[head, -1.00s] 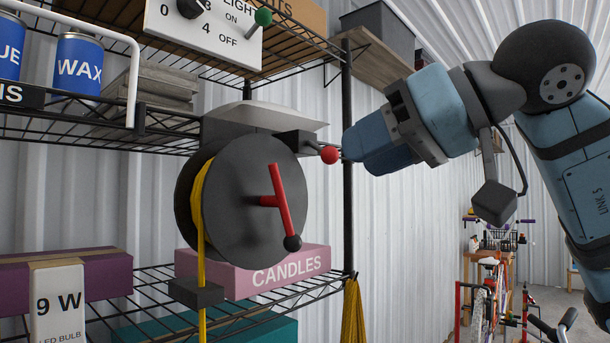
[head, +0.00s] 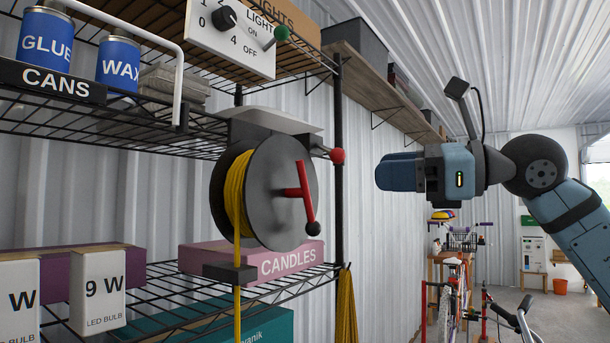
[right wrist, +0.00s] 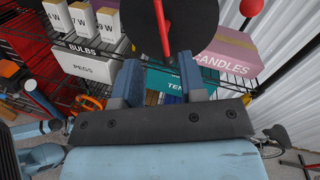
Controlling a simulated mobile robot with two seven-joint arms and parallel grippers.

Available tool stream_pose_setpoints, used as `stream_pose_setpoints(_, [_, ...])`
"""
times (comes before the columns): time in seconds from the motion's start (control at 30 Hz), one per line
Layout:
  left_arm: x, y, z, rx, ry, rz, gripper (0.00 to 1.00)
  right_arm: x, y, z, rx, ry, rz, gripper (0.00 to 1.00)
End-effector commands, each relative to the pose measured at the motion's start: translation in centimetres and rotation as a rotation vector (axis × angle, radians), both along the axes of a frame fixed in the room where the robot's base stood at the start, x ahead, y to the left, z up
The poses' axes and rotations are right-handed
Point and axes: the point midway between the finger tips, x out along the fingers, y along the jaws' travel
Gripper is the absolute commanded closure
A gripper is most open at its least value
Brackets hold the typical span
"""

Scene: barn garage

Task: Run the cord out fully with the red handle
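The cord reel hangs under the shelf, with a dark round face (head: 272,195). The yellow cord (head: 237,195) is wound on it and hangs down past a dark block (head: 229,272). The red handle (head: 303,185) stands out from the face, with a black knob (head: 312,229) at its lower end; it also shows in the right wrist view (right wrist: 163,28). My right gripper (head: 380,172) is to the right of the reel, apart from it. Its blue fingers (right wrist: 160,85) are spread and empty in the right wrist view. My left gripper cannot be made out.
A lever with a red ball (head: 337,156) sticks out right of the reel, near the black shelf post (head: 339,220). A pink CANDLES box (head: 285,263) is below the reel. A switch panel (head: 230,35) is above. Bicycles (head: 455,295) stand at the right.

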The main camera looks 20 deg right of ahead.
Motion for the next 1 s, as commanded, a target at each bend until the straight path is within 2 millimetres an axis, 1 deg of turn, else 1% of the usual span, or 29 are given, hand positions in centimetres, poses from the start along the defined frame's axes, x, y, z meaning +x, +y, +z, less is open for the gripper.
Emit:
stream_pose_setpoints(0.17, [0.0, -0.2, 0.9, -0.002, -0.006, -0.002, 0.44, 1.7, 2.3, 0.3, -0.001, -0.003, 0.004, 0.62])
stream_pose_setpoints(0.4, [0.0, -0.1, 1.8, 0.007, -0.018, -0.006, 0.44, 5.1, 6.3, 0.3, -0.004, -0.003, 0.004, 0.62])
stream_pose_setpoints(0.6, [-0.1, 0.2, 2.2, 0.017, -0.024, -0.010, 0.44, 7.3, 8.8, 0.3, -0.003, -0.002, 0.003, 0.62])
stream_pose_setpoints(0.8, [-0.3, 0.3, 1.9, 0.023, -0.017, -0.012, 0.44, 8.3, 10.0, 0.1, -0.003, -0.004, 0.001, 0.62])
stream_pose_setpoints(1.0, [-0.4, 0.3, 1.8, 0.025, -0.016, -0.013, 0.44, 8.5, 10.1, 0.0, -0.005, -0.004, 0.000, 0.62])
